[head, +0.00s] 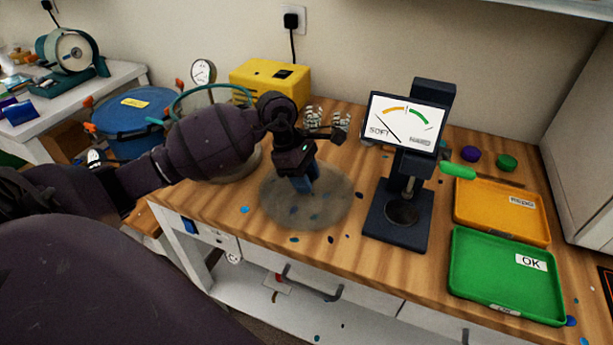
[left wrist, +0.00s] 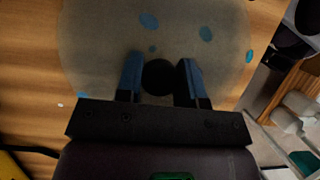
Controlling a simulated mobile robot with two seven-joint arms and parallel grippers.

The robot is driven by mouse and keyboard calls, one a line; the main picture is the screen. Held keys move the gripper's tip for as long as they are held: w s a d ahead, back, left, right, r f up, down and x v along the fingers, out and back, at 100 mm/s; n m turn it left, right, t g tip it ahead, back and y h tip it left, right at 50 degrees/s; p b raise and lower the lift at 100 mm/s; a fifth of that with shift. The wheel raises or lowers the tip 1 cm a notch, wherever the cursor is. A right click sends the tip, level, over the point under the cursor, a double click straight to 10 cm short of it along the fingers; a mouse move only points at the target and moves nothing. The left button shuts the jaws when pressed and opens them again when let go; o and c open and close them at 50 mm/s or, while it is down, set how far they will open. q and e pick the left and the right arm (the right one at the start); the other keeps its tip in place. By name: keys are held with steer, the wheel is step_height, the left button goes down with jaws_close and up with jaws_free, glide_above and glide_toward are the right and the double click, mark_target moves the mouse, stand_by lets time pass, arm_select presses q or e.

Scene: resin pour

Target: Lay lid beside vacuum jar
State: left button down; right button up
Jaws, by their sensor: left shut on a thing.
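The lid (head: 325,206) is a round, see-through grey disc with blue specks, lying flat at the tabletop in front of the vacuum jar and to its right. I cannot tell whether it touches the wood or hovers just above. My left gripper (head: 307,188) points down over it, shut on its dark round knob; the lid (left wrist: 95,45) and knob fill the left wrist view between the blue fingers (left wrist: 159,78). My right gripper is not in view.
A dial stand (head: 405,215) stands right of the lid, with an orange tray (head: 465,215) and a green tray (head: 465,285) beyond. A yellow box (head: 262,75) and small glassware (head: 341,121) stand behind. A blue pot (head: 125,125) is at left. The table's front edge is near the lid.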

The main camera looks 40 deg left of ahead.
arm_select(q)
steer(key=shift+f, duration=0.3)
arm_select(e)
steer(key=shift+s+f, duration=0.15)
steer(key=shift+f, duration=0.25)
arm_select(q)
steer(key=c, duration=0.7)
jaws_free()
steer(key=shift+o, duration=0.2)
steer(key=shift+f, duration=0.1)
steer(key=shift+r+p, duration=1.55)
steer(key=shift+r, duration=2.55)
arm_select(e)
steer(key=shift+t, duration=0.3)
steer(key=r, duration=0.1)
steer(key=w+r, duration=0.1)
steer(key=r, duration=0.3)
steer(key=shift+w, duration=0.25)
arm_select(q)
steer(key=shift+s+f, duration=0.1)
